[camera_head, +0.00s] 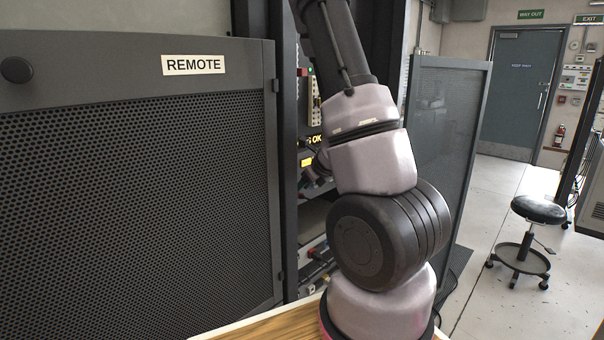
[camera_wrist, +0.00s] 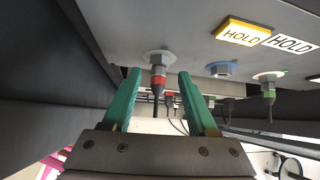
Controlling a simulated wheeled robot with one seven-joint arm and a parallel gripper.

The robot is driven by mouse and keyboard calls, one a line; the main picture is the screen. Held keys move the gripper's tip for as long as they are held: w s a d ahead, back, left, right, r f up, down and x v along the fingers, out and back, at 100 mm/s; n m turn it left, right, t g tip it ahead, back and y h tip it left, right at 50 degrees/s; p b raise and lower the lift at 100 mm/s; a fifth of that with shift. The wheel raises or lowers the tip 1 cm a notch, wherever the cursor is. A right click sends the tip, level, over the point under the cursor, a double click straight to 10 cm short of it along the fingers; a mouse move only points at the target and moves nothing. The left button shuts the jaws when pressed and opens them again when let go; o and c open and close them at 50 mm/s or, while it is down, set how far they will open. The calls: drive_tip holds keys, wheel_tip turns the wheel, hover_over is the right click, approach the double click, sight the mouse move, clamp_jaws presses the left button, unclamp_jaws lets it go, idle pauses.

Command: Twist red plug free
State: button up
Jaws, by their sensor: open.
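The red plug (camera_wrist: 158,82) is a dark plug with a red band. In the wrist view it hangs from a round metal socket (camera_wrist: 159,58) on the underside of a grey panel, with a dark lead running down from it. My gripper (camera_wrist: 158,74) has two green fingers, spread apart. The plug appears in the gap between the fingertips, with visible space on both sides. I cannot tell whether the fingertips are level with it in depth. In the head view my arm hides the plug.
To the right of the red plug are an empty blue-ringed socket (camera_wrist: 221,69) and a green-banded plug (camera_wrist: 268,90). A perforated REMOTE door (camera_head: 140,200) stands left of my arm.

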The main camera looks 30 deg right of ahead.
sight(302, 195)
wheel_tip(302, 195, up, 9)
idle(0.4)
